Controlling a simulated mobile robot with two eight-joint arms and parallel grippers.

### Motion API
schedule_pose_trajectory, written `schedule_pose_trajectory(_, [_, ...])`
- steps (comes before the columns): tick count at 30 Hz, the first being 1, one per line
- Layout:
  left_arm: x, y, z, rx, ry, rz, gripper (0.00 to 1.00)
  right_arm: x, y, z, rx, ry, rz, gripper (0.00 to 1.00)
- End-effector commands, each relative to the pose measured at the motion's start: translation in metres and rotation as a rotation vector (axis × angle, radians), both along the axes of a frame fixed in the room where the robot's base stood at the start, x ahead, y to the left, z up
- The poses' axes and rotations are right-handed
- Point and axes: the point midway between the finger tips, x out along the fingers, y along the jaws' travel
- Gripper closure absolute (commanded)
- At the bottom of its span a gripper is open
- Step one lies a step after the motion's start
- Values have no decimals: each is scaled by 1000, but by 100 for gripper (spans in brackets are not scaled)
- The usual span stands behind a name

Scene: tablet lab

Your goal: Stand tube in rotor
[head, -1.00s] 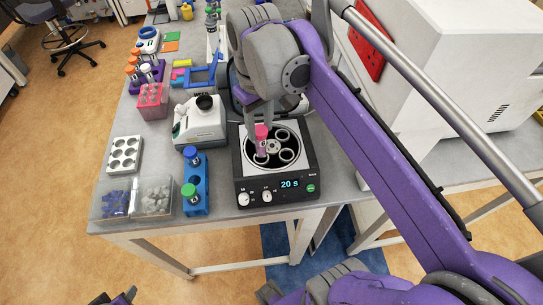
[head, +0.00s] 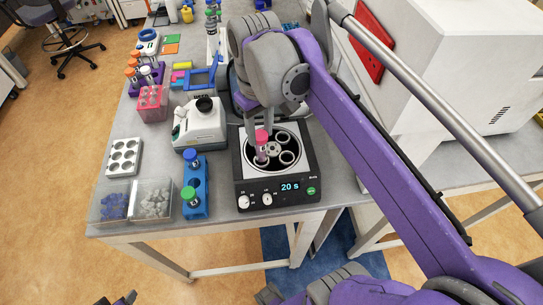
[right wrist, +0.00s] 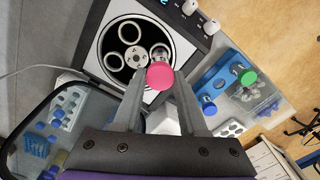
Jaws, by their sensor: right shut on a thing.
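A pink-capped tube (head: 262,146) stands roughly upright over the front-left well of the rotor (head: 273,149) in the black centrifuge (head: 305,168). My right gripper (head: 260,132) is shut on it from above, just below the cap. In the right wrist view, the pink cap (right wrist: 159,76) sits between the fingers of my right gripper (right wrist: 161,98), beside the rotor's hub. The tube's lower end is at the well; how deep it sits cannot be told. Other wells look empty.
The centrifuge display reads 20 s. Left of it stand a blue rack (head: 195,205) with blue- and green-capped tubes, a white instrument (head: 199,128), a pink rack (head: 152,105), a white rack (head: 123,156) and clear bins (head: 153,200). A large white machine (head: 430,80) stands at right.

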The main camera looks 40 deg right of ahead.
Motion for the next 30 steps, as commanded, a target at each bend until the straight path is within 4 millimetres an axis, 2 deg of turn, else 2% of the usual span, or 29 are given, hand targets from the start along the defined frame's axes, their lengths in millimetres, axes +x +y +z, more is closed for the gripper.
schedule_pose_trajectory(30, [-3, 0, -10, 0, 6, 0, 50, 1, 0, -16, 0, 0, 0, 100])
